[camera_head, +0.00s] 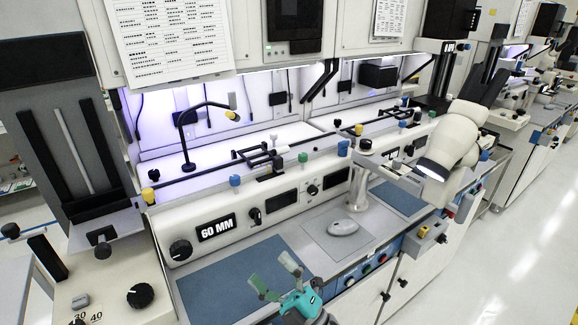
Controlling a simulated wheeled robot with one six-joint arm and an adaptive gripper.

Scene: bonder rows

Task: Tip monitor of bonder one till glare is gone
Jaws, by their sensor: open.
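My gripper (272,273) is at the bottom middle, teal with two greenish fingers spread apart and nothing between them. It is over the front of the nearest bench, by the blue mat (235,283). A dark panel with a small green light (294,22) is on the upper cabinet of this bench, cut off by the top edge. It may be the monitor, but I cannot tell; no glare shows on it. My gripper is well below it and apart from it. No label reading bonder one is in view.
A console marked 60 MM (216,228) with knobs runs along the bench. A bent-neck lamp (205,130) stands behind it. A white microscope-like head (450,143) on a post is at right. A grey mouse (343,228) lies on the worktop. The aisle floor (510,245) is clear.

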